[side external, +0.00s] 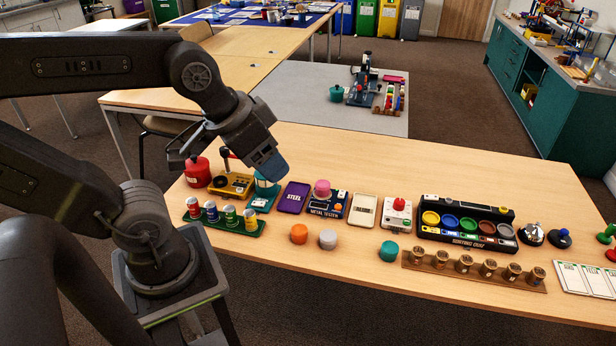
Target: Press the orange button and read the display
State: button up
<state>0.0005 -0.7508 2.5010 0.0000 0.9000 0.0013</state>
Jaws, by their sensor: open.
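My gripper (180,152) is open and empty at the left, with its dark fingers over the left end of the table, near a red round container (197,172). A dark blue metal tester (326,213) stands on the table to the right of my gripper. A small orange button (338,207) shows on its right part, apart from my gripper. A pink cylinder (322,187) sits on the tester's top. A small pale panel beside the button may be the display; any reading is too small to make out.
A yellow device (232,185), a purple STEEL box (293,197) and a can rack (223,229) stand left of the tester. Loose orange (299,233), white (328,239) and teal (389,251) cylinders lie in front. A sorting tray (466,236) stands right.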

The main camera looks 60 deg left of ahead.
grip_shut()
dwell(0.3)
dwell(1.1)
